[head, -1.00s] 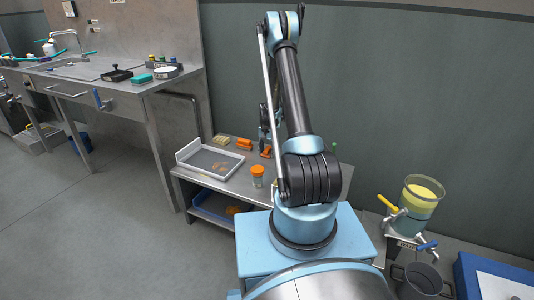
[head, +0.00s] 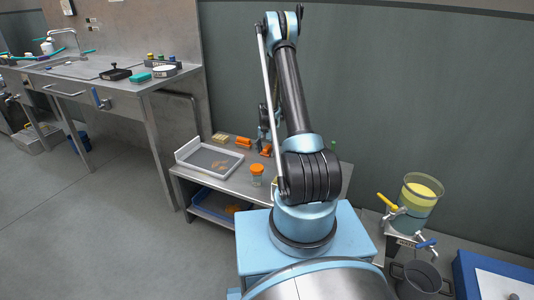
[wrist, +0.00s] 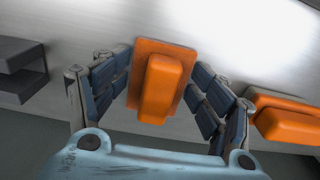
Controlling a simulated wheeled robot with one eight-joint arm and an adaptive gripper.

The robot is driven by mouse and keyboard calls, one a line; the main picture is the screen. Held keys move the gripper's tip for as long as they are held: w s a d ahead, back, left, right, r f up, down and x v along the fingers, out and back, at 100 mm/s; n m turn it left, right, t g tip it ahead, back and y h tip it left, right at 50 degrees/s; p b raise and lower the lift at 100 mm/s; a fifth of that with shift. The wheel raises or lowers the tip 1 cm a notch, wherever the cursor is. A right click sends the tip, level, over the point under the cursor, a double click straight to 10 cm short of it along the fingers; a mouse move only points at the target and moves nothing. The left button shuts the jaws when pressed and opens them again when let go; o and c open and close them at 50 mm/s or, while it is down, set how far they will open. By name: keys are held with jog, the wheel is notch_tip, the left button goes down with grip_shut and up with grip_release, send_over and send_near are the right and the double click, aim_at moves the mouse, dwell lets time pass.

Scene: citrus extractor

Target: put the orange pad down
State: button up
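The orange pad (wrist: 158,88) is a flat plate with a raised block along its middle. In the wrist view it sits between the two fingers of my gripper (wrist: 161,80), which meet its left and right edges. A small part of the pad (head: 266,152) shows in the head view, low at the steel table (head: 187,174). A pale surface lies behind it; I cannot tell whether the pad touches it. My arm hides much of my gripper (head: 265,140) in the head view.
A second orange pad (wrist: 288,122) lies close by on the right in the wrist view. A grey bracket-like thing (wrist: 22,70) is at left. In the head view, a white-rimmed tray (head: 210,162) and an orange-lidded jar (head: 257,173) stand on the table.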

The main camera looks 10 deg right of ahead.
aim_at(267, 148)
notch_tip(267, 148, up, 12)
jog(key=r, duration=0.1)
jog(key=s+r+n, duration=0.2)
jog(key=s+r, duration=0.8)
jog(key=r, duration=0.4)
jog(key=s+r+n+t, duration=0.1)
jog(key=s+r, duration=0.7)
jog(key=s, duration=0.6)
jog(key=s+f+n, duration=0.2)
jog(key=s, duration=1)
jog(key=s+f+n+t, duration=0.1)
jog(key=s+f+n, duration=0.1)
jog(key=s, duration=1.1)
jog(key=shift+s+d+f, duration=0.2)
jog(key=shift+d+f, duration=0.05)
jog(key=shift+f, duration=0.15)
jog(key=shift+w+f, duration=0.2)
jog(key=shift+w, duration=0.2)
